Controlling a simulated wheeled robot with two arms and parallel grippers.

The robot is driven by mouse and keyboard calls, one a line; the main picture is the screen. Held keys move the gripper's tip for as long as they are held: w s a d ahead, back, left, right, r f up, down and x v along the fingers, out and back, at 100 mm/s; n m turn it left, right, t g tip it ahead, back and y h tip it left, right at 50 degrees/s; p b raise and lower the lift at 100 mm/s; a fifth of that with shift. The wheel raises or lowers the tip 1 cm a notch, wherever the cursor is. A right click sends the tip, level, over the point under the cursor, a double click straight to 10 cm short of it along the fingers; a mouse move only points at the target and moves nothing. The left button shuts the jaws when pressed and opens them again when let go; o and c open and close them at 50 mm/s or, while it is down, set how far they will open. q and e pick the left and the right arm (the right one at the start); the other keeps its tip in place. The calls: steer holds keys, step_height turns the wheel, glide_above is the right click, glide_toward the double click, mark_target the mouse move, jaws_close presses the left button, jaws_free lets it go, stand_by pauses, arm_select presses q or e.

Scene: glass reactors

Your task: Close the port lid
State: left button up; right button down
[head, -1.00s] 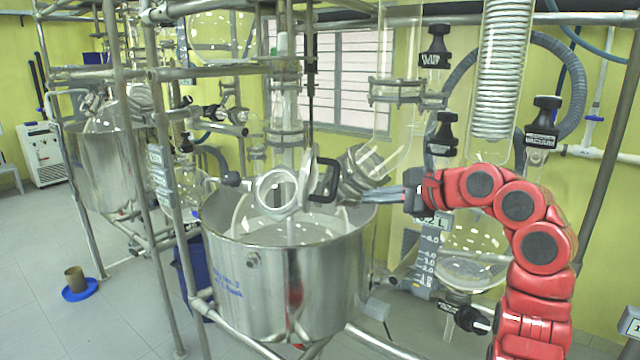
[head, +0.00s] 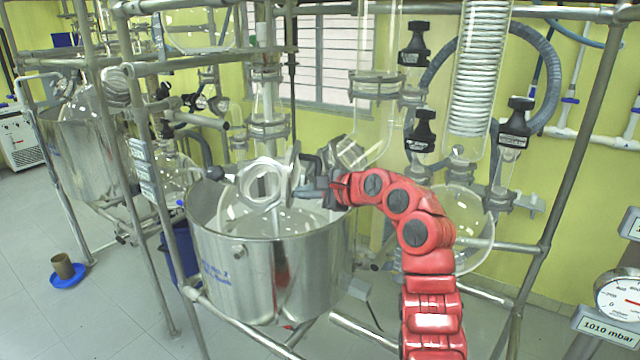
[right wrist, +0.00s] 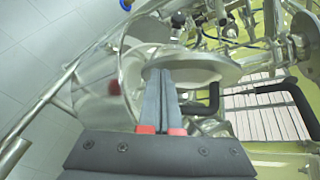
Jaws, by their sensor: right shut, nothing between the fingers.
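The port is a pale round ring (head: 265,186) on the glass vessel set in the steel bath. Its port lid (head: 296,172) stands tilted up, nearly edge-on, at the right side of the ring; the port looks open. A black handle (head: 312,163) sits on the lid's right side. My right gripper (head: 318,190) is shut and empty, right beside the lid and handle. In the right wrist view, its closed fingers (right wrist: 167,75) reach the grey lid disc (right wrist: 210,66), with the black handle (right wrist: 285,88) to the right. I cannot tell if they touch. My left gripper is not in view.
The steel bath (head: 270,265) stands below the port. Glass tubes, black valve knobs (head: 421,130) and a coiled condenser (head: 477,80) are behind and right of my arm. Metal frame poles (head: 570,170) surround the rig. A pressure gauge (head: 620,298) is at the right edge.

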steer(key=shift+a, duration=0.2)
steer(key=shift+w+f, duration=0.15)
steer(key=shift+w, duration=0.05)
steer(key=shift+s, duration=0.1)
